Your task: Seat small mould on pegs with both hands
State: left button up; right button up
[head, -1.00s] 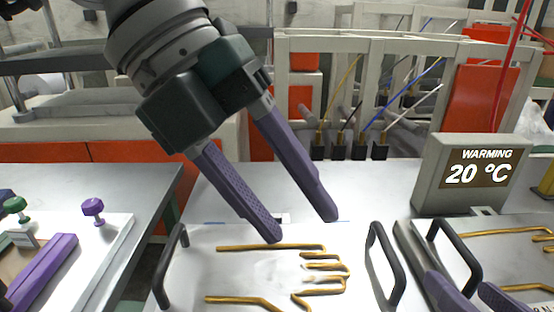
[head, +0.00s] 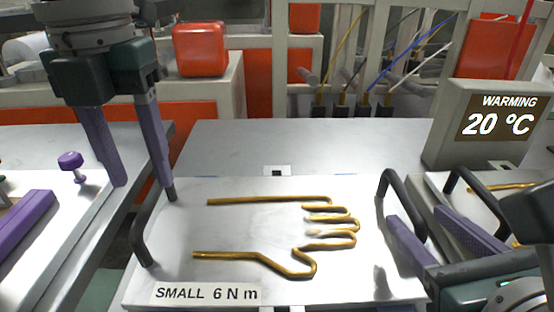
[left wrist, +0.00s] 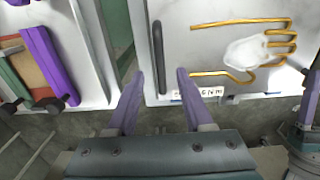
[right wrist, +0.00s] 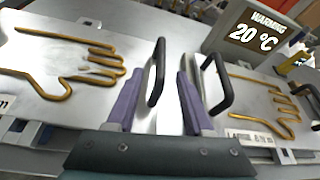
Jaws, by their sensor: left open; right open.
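The small mould (head: 350,280) is a pale plate with a gold hand outline and a label reading "SMALL 6 N m". It lies flat on the bench between my grippers. It has a black handle at each side: the left handle (head: 146,225) and the right handle (head: 402,205). My left gripper (head: 143,192) is open above the left handle; in the left wrist view its fingers (left wrist: 158,72) point at that handle. My right gripper (head: 418,222) is open beside the right handle; in the right wrist view that handle (right wrist: 157,72) stands close to the left finger. Pegs cannot be made out.
A second mould (right wrist: 270,95) with a gold outline and handles lies close on the right. A grey display (head: 490,125) reading "WARMING 20 °C" stands behind it. A left bench holds a purple bar (head: 25,222) and a purple knob (head: 71,161). The bench behind the mould is clear.

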aim_at(149, 196)
pick_arm(q)
notch_tip(149, 196, down, 6)
jog(key=shift+r, duration=0.2)
pick_arm(e)
jog(key=x, duration=0.5)
jog(key=shift+w+f, duration=0.1)
jog(key=shift+w, duration=0.2)
pick_arm(q)
grip_shut()
pick_arm(e)
grip_shut()
dwell(0.3)
pick_arm(q)
jog(key=shift+w+r, duration=0.1)
jog(key=shift+r, duration=0.1)
pick_arm(e)
jog(key=shift+r, duration=0.25)
